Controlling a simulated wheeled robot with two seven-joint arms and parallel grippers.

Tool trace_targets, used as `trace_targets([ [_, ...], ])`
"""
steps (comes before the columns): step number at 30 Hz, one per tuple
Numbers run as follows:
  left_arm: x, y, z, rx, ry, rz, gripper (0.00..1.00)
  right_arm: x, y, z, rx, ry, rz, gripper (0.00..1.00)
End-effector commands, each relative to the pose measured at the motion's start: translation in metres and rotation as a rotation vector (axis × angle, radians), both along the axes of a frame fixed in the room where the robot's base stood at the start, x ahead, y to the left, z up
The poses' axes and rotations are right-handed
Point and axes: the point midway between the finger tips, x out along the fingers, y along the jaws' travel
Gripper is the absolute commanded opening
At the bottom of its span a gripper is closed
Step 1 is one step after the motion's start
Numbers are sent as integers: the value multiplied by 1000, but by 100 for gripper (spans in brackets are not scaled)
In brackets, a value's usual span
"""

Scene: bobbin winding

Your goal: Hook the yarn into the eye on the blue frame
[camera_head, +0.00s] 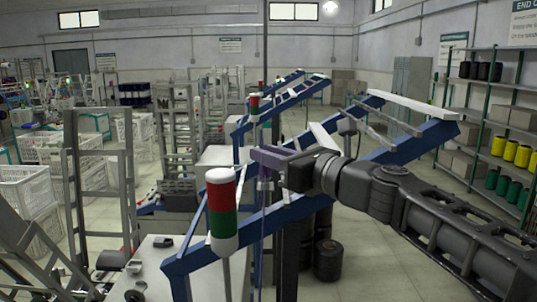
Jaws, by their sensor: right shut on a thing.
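My right gripper (262,156) is at the centre, its arm coming in from the right. It is shut on a thin purple yarn (262,215), which hangs almost straight down from it in front of the blue frame. The blue frame (345,180) slants from lower left to upper right, with the gripper in front of its middle part. I cannot make out the eye on the frame. My left gripper is not in view.
A signal light (222,212) with white, red and green bands stands close left of the gripper. A grey table (165,268) is at lower left and white crates (25,190) are at far left. Shelves with cones (510,150) stand at right. Floor is open beyond the frame.

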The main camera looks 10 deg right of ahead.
Motion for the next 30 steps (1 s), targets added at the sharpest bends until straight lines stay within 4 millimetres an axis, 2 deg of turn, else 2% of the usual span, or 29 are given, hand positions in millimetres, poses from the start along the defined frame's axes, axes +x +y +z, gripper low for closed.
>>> trace_targets([
  [18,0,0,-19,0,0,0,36,0,0,-20,0,0,0,0],
  [30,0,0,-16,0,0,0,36,1,3,-17,0,0,1,0],
])
